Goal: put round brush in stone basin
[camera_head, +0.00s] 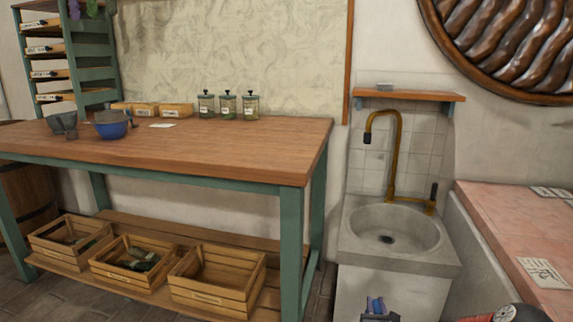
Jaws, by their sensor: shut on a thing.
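The stone basin (345,244) is a grey block sink with a round bowl and a dark drain, right of the wooden table. Its bowl is empty. My gripper (377,306) shows small at the bottom edge, in front of the basin's front face and below its rim in the picture. Blue and dark parts show there, and the frame cuts off the rest. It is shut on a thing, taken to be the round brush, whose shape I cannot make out.
A brass tap (392,150) arches over the back of the basin, under a small wooden shelf (410,95). A pink-topped counter (500,225) stands right of it. The wooden table (210,150) at left holds bowls and jars, with crates (215,275) below. A red and black part of mine shows bottom right.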

